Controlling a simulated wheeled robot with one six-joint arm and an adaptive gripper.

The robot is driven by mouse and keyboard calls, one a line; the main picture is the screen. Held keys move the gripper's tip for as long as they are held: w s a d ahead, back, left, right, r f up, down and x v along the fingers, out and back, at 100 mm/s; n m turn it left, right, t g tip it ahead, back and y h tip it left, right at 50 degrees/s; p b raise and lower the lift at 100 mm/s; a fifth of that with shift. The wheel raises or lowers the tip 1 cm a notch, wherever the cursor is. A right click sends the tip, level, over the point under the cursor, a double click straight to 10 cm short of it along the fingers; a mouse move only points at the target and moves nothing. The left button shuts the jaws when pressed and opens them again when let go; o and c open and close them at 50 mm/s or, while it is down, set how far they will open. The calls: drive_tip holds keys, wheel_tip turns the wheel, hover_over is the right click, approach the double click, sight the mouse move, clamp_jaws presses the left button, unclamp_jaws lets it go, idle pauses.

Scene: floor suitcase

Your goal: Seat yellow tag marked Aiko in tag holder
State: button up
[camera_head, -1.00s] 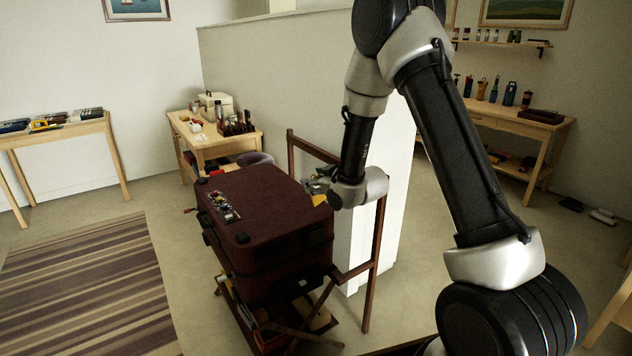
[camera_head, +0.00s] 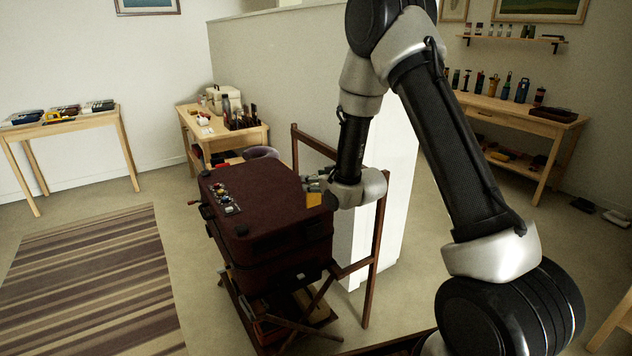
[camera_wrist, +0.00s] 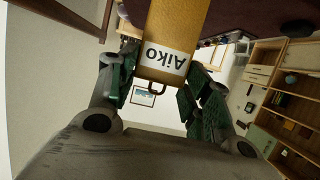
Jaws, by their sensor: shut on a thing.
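My gripper (camera_wrist: 158,85) is shut on the yellow tag (camera_wrist: 172,28), whose white label reads Aiko upside down in the wrist view. The tag sits between the green-padded fingers, with a small brown loop at its near end. In the head view my gripper (camera_head: 314,186) is beside the upper right edge of the dark red suitcase (camera_head: 262,203), and the yellow tag (camera_head: 314,200) shows just below the fingers. In the wrist view the suitcase (camera_wrist: 262,18) fills the upper right. I cannot make out the tag holder.
The suitcase rests on a wooden folding rack (camera_head: 372,270) with an upright frame at its right. Small coloured items (camera_head: 224,200) lie on the lid. A grey partition (camera_head: 270,70) stands behind. A striped rug (camera_head: 90,285) lies on open floor at left.

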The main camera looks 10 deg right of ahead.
sight(314, 196)
drive_tip(key=shift+f, duration=2.85)
drive_tip(key=shift+f, duration=3.2)
drive_tip(key=o, duration=1)
drive_tip(key=v, duration=1.2)
